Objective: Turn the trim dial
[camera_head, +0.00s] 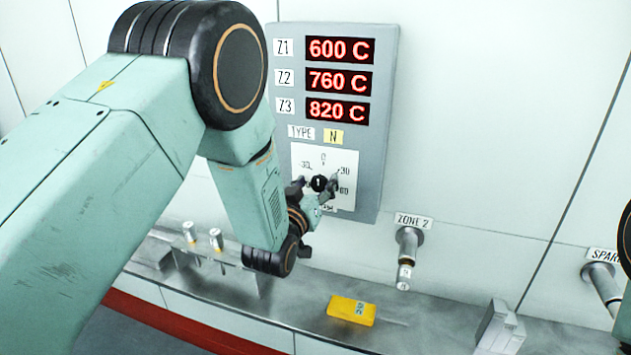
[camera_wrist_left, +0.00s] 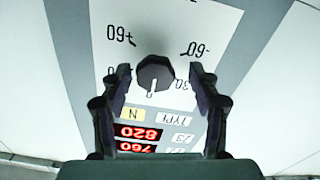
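The trim dial (camera_head: 319,183) is a small black round knob on a white scale plate, low on the grey panel. In the left wrist view, which is upside down, the dial (camera_wrist_left: 155,74) has a white mark pointing at or close to 0. My left gripper (camera_head: 317,187) is at the panel in front of the dial. In the left wrist view the fingers of my left gripper (camera_wrist_left: 161,73) stand open, one on each side of the knob, with gaps between. My right gripper is not in view; only part of my right arm shows at the right edge.
The grey panel (camera_head: 387,120) has red displays reading 600 C, 760 C and 820 C. Below it a metal ledge (camera_head: 270,310) carries a yellow block (camera_head: 351,310). A fitting labelled ZONE 2 (camera_head: 408,240) sticks out of the wall to the right.

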